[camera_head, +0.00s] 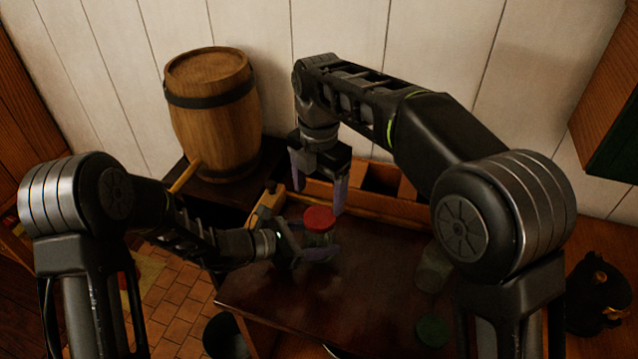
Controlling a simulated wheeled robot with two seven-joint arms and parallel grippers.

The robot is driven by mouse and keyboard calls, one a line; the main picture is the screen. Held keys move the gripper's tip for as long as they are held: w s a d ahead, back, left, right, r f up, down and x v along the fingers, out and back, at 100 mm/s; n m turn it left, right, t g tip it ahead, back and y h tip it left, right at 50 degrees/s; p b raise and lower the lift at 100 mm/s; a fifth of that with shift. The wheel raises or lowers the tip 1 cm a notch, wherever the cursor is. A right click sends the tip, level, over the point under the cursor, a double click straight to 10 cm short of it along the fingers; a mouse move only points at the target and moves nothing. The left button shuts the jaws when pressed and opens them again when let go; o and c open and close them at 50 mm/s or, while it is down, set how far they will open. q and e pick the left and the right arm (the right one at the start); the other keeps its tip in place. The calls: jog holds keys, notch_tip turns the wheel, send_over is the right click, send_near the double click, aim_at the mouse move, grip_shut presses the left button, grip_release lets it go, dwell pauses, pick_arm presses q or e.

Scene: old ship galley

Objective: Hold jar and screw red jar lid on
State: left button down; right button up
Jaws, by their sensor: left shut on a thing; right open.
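A glass jar (318,240) stands upright over the dark table, with the red lid (319,218) on its top. I cannot tell whether the lid is screwed tight. My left gripper (318,254) comes in from the left and is shut around the jar's body. My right gripper (321,192) points down just above the red lid. Its fingers are open and apart, and one finger hangs down close to the lid's right side. The lower part of the jar is partly hidden by the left gripper's fingers.
A second jar (433,268) and a green lid (433,331) are at the right on the dark table (270,300). A wooden divided box (385,205) lies behind. A barrel (212,115) stands at the back left. A black kettle-like thing (597,292) is far right.

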aim_at(319, 216)
notch_tip(319, 216, down, 6)
jog(key=shift+f, duration=0.1)
jog(key=shift+c, duration=0.5)
